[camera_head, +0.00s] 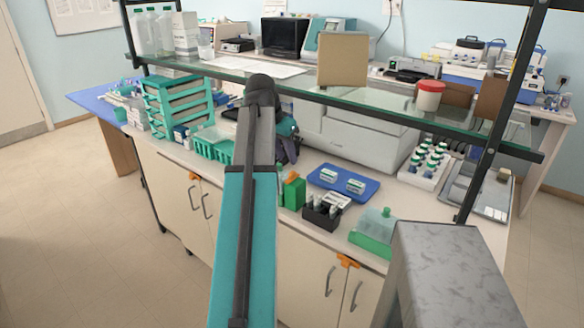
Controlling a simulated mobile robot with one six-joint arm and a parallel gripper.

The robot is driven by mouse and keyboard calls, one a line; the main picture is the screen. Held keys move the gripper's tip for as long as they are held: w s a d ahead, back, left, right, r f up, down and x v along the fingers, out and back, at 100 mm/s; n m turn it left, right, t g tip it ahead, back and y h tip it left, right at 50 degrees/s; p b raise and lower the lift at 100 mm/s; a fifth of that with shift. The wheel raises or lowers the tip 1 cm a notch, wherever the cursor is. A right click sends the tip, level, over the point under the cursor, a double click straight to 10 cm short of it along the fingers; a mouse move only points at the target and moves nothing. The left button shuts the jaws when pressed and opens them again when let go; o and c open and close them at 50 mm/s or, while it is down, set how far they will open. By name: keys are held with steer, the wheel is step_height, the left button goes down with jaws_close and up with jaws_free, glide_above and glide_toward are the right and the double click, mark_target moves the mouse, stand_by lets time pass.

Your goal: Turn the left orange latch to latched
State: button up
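The left orange latch (193,176) sits at the top of the left pair of cream cabinet doors (178,195), over the seam above two dark handles. It is small here, and I cannot tell which way it is turned. A second orange latch (348,261) is at the top of the right pair of doors. My gripper (288,153) is a dark shape behind my arm, over the bench and to the right of the left latch. It is apart from the latch. My arm partly hides it, and its fingers cannot be made out.
A glass shelf (395,112) with a dark frame crosses above the bench. Green racks (212,143), a blue tray (343,183), a black holder (322,213) and a green-based box (374,232) crowd the bench top. The floor (90,235) left of the cabinets is clear.

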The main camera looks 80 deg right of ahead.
mark_target(293, 172)
steer(key=shift+p+x, duration=0.6)
steer(key=shift+x, duration=3.25)
